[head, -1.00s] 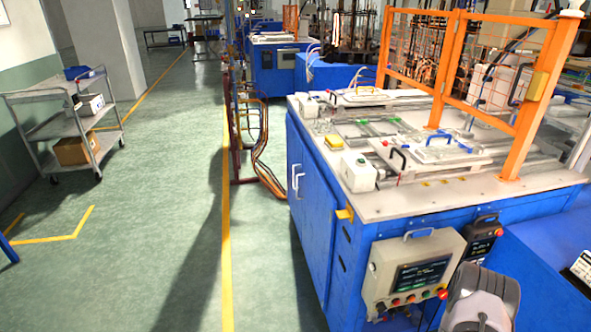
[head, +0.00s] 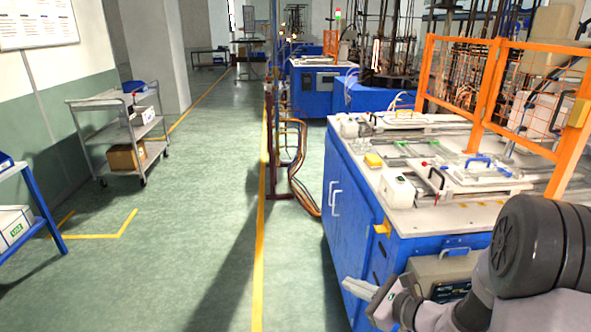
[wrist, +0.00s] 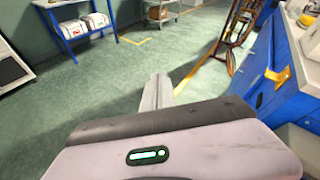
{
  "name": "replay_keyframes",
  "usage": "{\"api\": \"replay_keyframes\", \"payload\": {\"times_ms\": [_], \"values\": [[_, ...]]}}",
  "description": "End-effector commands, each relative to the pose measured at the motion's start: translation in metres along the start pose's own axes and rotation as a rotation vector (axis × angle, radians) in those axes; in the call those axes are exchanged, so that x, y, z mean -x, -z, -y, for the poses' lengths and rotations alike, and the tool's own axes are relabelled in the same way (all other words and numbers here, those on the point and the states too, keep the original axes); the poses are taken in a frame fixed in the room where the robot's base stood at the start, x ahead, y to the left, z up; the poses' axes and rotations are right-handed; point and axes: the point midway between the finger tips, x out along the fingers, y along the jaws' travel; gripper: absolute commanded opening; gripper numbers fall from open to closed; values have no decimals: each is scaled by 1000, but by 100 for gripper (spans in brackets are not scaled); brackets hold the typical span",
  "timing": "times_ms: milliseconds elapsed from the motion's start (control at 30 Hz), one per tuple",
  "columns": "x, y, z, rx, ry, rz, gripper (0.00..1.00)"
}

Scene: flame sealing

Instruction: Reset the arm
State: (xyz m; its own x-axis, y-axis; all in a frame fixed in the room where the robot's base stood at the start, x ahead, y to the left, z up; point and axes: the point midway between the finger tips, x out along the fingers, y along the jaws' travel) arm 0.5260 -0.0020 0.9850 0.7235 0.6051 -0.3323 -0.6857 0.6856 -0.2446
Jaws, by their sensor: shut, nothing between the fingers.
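My gripper (head: 360,289) is at the lower right in the head view, in front of the near corner of the blue machine cabinet (head: 350,205). Its fingers point left and are together, with nothing between them. In the wrist view the shut fingers (wrist: 157,93) point away over the open green floor and touch nothing. The grey control box (head: 437,275) on the cabinet front is partly hidden behind my arm.
An orange mesh guard (head: 478,97) stands on the cabinet's white top (head: 400,148). A grey cart (head: 112,132) and a blue shelf (head: 42,205) stand at the left; the shelf also shows in the wrist view (wrist: 68,42). The floor (head: 185,235) between is clear.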

Motion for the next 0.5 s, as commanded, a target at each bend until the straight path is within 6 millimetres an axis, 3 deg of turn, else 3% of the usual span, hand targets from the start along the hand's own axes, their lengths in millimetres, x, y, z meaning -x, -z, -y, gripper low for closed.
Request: {"api": "replay_keyframes", "payload": {"times_ms": [33, 100, 167, 233, 333, 400, 500], "values": [[6, -44, -28, 141, -111, 11, 0], [27, -92, -83, 384, -300, -3, 0], [56, -119, -130, 628, -451, -41, 0], [95, -130, -169, 921, -587, -115, 0], [149, -128, -192, 1308, -692, -251, 0], [178, -125, -192, 1524, -712, -346, 0], [204, -124, -184, 1727, -705, -449, 0]]}}
